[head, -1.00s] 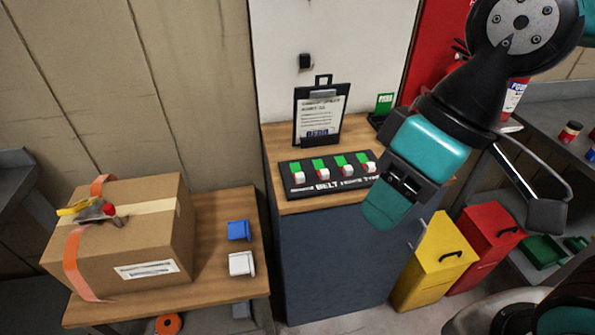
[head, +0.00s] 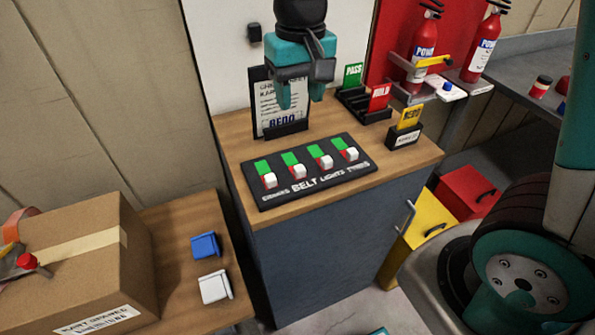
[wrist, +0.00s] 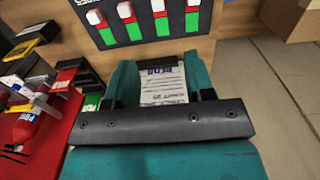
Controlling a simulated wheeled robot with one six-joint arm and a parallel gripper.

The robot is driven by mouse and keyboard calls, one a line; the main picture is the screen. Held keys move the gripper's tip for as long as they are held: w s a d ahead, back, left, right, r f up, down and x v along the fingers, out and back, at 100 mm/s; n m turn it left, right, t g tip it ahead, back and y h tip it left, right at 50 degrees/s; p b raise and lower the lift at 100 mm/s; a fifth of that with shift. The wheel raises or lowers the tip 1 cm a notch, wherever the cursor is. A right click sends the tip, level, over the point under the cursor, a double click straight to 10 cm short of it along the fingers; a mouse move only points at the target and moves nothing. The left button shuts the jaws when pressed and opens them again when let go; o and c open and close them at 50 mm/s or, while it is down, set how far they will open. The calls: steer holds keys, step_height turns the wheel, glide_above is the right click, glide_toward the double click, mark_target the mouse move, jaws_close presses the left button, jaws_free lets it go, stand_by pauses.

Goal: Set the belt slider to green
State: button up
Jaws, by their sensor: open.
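The slider panel (head: 311,178) is a black board on the wooden stand top, with a row of several sliders. The belt slider's white knob (head: 298,171) is second from the left, at the near, red end of its slot, with green showing behind it. In the wrist view the belt slider's knob (wrist: 158,6) is third from the left, at the top edge. The other knobs also sit at their near ends. My gripper (head: 300,97) is open and empty, above and behind the panel, in front of the clipboard. Its two fingers (wrist: 160,80) point down, apart from the sliders.
A clipboard (head: 264,118) stands behind the panel. A cardboard box (head: 75,270) sits on the lower left table. Fire extinguishers (head: 423,55) stand at back right.

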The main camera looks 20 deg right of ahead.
mark_target(300, 168)
step_height(300, 168, down, 18)
steer(key=shift+w+d+r+p, duration=0.15)
steer(key=shift+r+p, duration=0.1)
steer(key=shift+p, duration=0.3)
